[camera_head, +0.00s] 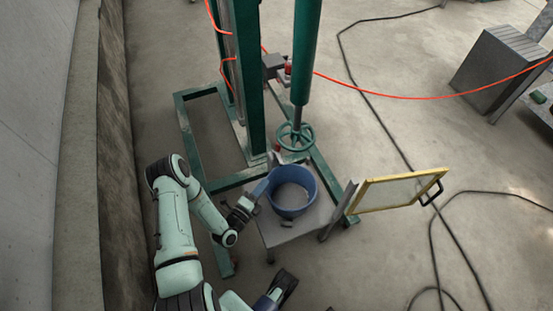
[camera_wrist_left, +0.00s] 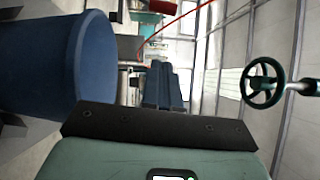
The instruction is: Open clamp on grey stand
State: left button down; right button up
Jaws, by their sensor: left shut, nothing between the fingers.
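The grey stand (camera_head: 312,226) is a low grey table at the foot of the green press frame. A blue bucket (camera_head: 291,190) stands on it and also fills the left of the left wrist view (camera_wrist_left: 50,60). A small grey piece (camera_head: 287,223) lies at the stand's front; I cannot tell whether it is the clamp. My left gripper (camera_head: 262,187) is shut and empty, close beside the bucket's left side. Its blue fingers show together in the left wrist view (camera_wrist_left: 164,75). My right gripper (camera_head: 285,281) appears dark at the bottom; its jaw state is unclear.
A green handwheel (camera_head: 295,136) hangs from the press behind the bucket. A yellow-framed panel (camera_head: 398,191) juts out right of the stand. An orange cable (camera_head: 420,97) and black cables (camera_head: 385,120) cross the right. A wall (camera_head: 45,150) stands at left.

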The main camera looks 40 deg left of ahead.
aim_at(278, 150)
pick_arm(q)
jog(key=shift+a+r, duration=0.15)
jog(key=shift+w, duration=0.1)
